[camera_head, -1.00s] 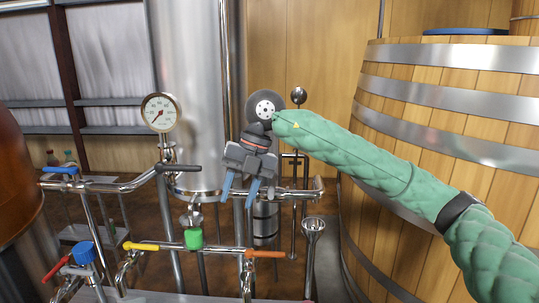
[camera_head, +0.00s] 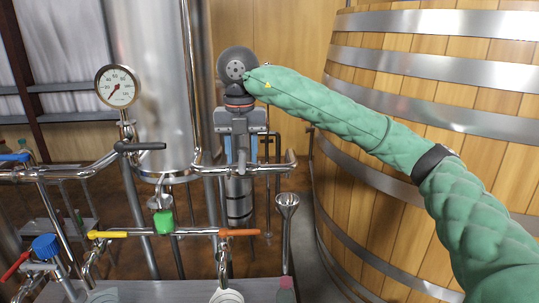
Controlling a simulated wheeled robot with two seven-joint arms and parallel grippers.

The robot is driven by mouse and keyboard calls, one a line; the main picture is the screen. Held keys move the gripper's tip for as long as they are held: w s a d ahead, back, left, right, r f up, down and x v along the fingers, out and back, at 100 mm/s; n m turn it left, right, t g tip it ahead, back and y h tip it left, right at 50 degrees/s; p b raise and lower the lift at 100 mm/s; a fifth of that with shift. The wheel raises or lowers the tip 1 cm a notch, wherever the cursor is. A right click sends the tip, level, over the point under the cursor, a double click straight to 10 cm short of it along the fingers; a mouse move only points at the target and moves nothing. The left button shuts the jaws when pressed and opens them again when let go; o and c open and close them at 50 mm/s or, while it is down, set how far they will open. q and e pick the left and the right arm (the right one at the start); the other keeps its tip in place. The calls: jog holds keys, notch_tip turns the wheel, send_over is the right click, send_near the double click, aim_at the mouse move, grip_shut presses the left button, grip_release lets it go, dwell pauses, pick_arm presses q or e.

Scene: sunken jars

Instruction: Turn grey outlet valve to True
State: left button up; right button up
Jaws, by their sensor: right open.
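A dark grey lever handle (camera_head: 140,146), which looks like the grey outlet valve, lies about level on the steel pipe below the round gauge. My right gripper (camera_head: 241,150) is open and empty, to the right of this handle and clear of it. It hangs in front of the vertical steel pipes, near the horizontal pipe at the tank's right. My left gripper is not in view.
A gauge (camera_head: 117,86) stands above the grey handle. Yellow (camera_head: 107,234), orange (camera_head: 239,232), blue (camera_head: 14,157) and red (camera_head: 15,266) handles and a green fitting (camera_head: 164,223) sit around the pipes. A large wooden barrel (camera_head: 400,120) fills the right side.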

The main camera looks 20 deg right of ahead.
jog(key=shift+f+b, duration=0.9)
jog(key=shift+f, duration=0.55)
